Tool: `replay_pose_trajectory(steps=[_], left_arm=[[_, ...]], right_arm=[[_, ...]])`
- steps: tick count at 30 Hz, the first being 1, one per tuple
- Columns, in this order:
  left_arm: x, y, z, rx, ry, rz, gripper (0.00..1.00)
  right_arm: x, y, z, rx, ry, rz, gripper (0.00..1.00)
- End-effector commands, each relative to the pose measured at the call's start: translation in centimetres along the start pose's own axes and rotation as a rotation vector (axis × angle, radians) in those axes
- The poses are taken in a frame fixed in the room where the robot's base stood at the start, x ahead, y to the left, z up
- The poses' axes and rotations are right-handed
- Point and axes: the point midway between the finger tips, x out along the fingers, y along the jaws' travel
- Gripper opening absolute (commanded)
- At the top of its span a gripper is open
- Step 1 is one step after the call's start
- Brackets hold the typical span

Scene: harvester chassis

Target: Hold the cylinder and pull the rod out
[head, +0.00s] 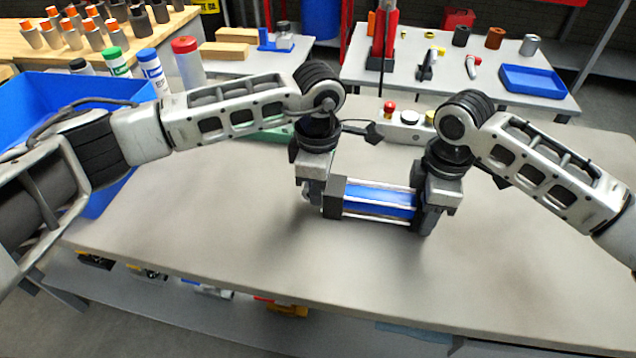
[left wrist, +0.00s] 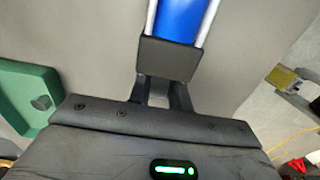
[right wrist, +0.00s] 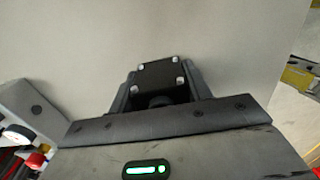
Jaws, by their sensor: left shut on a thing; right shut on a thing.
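The cylinder (head: 379,199) has a blue barrel, pale tie rods and dark end caps. It lies level between my grippers, above or on the grey table; I cannot tell which. My left gripper (head: 315,197) is at its left end, shut on the rod just beyond the left end cap (left wrist: 168,57). The rod is mostly hidden between the fingers (left wrist: 160,95). My right gripper (head: 430,212) is shut on the right end cap, whose bolted face (right wrist: 158,76) shows between the fingers (right wrist: 160,92).
The grey table (head: 230,220) is clear around the cylinder. A control box (head: 405,128) with a red button and a green tray (left wrist: 25,95) stand behind. A blue bin (head: 50,95) is at the left. A second table (head: 450,70) with small parts stands further back.

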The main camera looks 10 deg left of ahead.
Motion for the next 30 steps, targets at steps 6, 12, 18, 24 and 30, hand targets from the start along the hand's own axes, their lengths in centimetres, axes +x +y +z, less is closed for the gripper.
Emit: replay_pose_trajectory(steps=[6,12,18,24,30], left_arm=[[-0.1,0.0,-0.3,0.000,0.000,0.001,0.00],[-0.1,0.1,-0.9,-0.002,0.002,0.001,0.00],[-0.1,0.1,-1.5,-0.003,0.003,0.001,0.00],[-0.1,0.1,-1.6,-0.003,0.004,0.001,0.00],[-0.1,0.1,-1.7,-0.004,0.005,0.001,0.00]], right_arm=[[-0.2,0.1,-0.1,0.001,0.003,0.004,0.08],[-0.2,0.1,0.0,0.002,0.003,0.004,0.08],[-0.2,0.1,0.0,0.002,0.002,0.004,0.08],[-0.2,0.1,0.1,0.003,0.001,0.003,0.08],[-0.2,0.1,0.1,0.003,0.000,0.003,0.08]])
